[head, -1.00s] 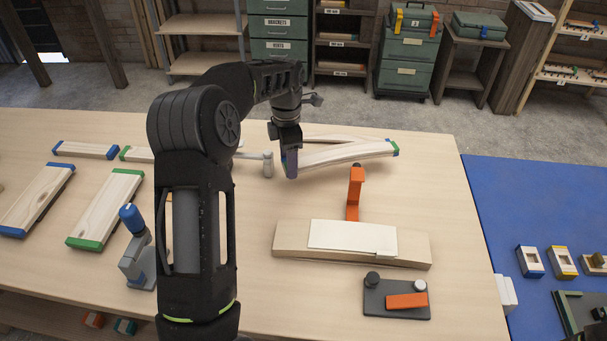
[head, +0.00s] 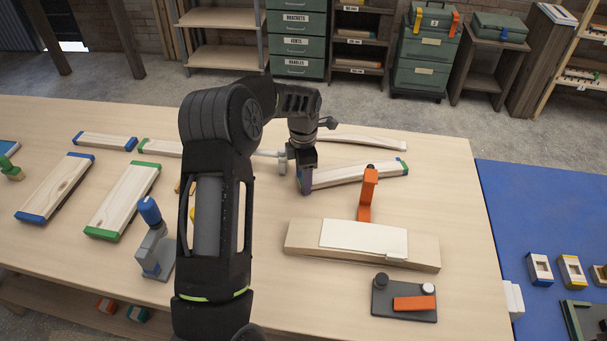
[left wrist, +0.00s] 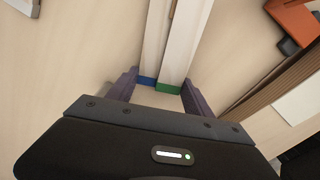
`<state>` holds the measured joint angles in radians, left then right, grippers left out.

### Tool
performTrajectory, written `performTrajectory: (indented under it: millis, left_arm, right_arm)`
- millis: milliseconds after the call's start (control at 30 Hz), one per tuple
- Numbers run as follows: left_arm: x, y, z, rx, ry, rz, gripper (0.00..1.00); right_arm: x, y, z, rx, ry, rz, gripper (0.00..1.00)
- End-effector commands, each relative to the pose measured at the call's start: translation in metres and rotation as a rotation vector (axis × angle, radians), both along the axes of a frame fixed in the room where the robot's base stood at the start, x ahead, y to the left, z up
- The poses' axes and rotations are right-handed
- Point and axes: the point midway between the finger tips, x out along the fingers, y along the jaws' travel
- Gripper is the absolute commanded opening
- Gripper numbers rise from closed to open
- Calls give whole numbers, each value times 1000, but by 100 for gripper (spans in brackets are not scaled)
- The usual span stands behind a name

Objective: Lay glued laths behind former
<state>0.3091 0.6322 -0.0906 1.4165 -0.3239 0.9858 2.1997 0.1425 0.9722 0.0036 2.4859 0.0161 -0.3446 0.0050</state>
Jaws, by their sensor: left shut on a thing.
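My left gripper (head: 306,182) is shut on a pair of pale laths (head: 350,176), gripping them near their left end. The laths lie side by side, with green and blue marks at the far right end. In the left wrist view the pair (left wrist: 174,45) lies between the fingers (left wrist: 160,90), one end blue, the other green. The former (head: 305,240), a long wooden block with a curved top, stands in front of them with a white sheet on it. An orange clamp (head: 368,195) stands between laths and former, overlapping the laths in view. My right gripper is not in view.
A single curved lath (head: 365,140) lies behind the pair. Boards with blue (head: 58,185) and green ends (head: 125,200) lie at left, near a blue-topped grey tool (head: 153,245). A dark plate with an orange bar (head: 404,303) lies in front of the former.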

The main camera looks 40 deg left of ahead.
Motion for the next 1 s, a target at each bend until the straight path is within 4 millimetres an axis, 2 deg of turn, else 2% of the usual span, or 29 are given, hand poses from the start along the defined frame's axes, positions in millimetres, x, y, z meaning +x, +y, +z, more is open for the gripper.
performTrajectory:
  millis: [133, 167, 400, 767, 867, 1000]
  left_arm:
    - [0, 0, -1, 0, -1, 0, 17]
    - [0, 0, -1, 0, 0, 0, 61]
    - [0, 0, -1, 0, 0, 0, 81]
    - [0, 0, 3, 1, -1, 0, 81]
    - [1, 1, 12, 2, -3, 0, 81]
    - [1, 1, 33, 2, -6, 0, 81]
  right_arm:
    - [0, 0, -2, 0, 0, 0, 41]
    - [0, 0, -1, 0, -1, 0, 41]
    - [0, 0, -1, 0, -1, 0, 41]
    - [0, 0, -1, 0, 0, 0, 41]
    - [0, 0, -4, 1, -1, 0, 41]
    - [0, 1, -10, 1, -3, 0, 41]
